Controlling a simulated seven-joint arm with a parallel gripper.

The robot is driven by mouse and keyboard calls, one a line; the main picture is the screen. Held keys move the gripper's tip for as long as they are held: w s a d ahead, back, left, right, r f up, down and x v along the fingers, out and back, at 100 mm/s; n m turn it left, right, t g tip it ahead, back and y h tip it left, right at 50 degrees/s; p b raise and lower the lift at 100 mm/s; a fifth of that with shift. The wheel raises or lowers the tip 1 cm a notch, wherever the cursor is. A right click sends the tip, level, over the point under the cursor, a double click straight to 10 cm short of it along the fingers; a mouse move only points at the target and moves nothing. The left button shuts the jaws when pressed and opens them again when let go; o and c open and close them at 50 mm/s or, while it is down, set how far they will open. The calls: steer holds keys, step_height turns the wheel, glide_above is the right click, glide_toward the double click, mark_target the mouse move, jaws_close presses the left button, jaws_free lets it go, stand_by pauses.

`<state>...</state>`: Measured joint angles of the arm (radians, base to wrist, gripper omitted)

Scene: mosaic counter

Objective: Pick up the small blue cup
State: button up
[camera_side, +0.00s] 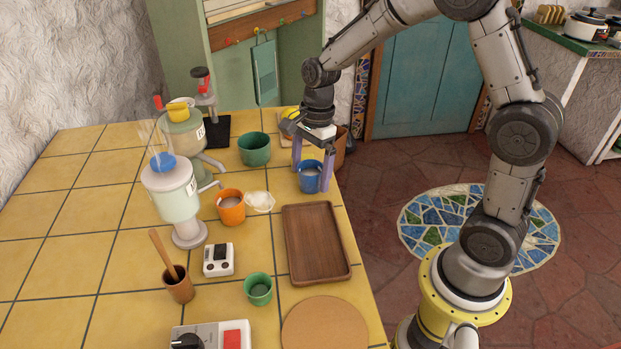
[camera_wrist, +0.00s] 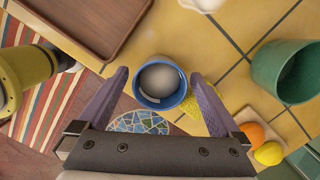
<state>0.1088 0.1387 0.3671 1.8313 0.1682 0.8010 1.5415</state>
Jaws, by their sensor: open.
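The small blue cup (camera_side: 310,177) stands near the counter's right edge in the side view, with something pale inside. In the wrist view the blue cup (camera_wrist: 160,83) lies between the fingertips. My gripper (camera_side: 311,178) is open and points down, with one purple finger on each side of the cup. In the wrist view a gap shows between the cup and each finger of my gripper (camera_wrist: 160,80). The cup looks upright, and I cannot tell whether either finger touches it.
A larger green cup (camera_side: 254,149) stands behind and left of the blue cup. An orange cup (camera_side: 231,207) and a white dish (camera_side: 260,201) are to the left. A wooden tray (camera_side: 316,243) lies in front. Orange and yellow fruit (camera_wrist: 258,143) show in the wrist view.

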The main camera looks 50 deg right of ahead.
steer(key=c, duration=1.5)
steer(key=shift+r, duration=0.1)
steer(key=shift+c, duration=0.2)
